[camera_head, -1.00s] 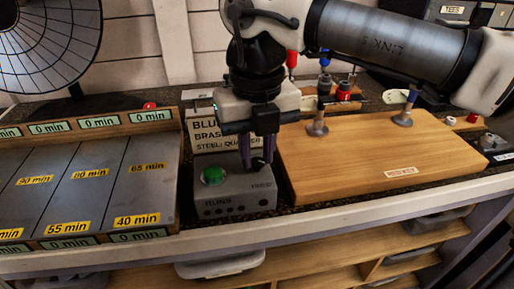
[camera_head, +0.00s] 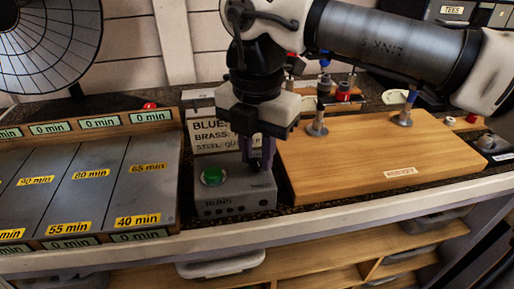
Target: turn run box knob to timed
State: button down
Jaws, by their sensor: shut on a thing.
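The run box (camera_head: 236,198) is a grey box at the front edge of the bench, with a green button (camera_head: 213,176) on its top left and a label reading "RUNS" on its front. A second label at its right is too blurred to read now. My gripper (camera_head: 258,164) points down over the right part of the box top. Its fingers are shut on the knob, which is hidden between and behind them.
A tray with minute labels (camera_head: 85,196) stands left. A wooden board (camera_head: 375,162) with metal posts lies close at the right. A sign listing brass and steel (camera_head: 212,133) stands behind the box. A grey bin (camera_head: 220,264) sits below.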

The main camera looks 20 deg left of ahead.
aim_at(257, 161)
jog(key=c, duration=2.2)
grip_release()
jog(key=shift+m, duration=0.6)
jog(key=c, duration=1.2)
grip_release()
jog(key=shift+c, duration=0.2)
jog(key=shift+r, duration=0.1)
notch_tip(257, 161, up, 14)
jog(key=p, duration=0.1)
jog(key=shift+p, duration=0.3)
jog(key=shift+f, duration=0.2)
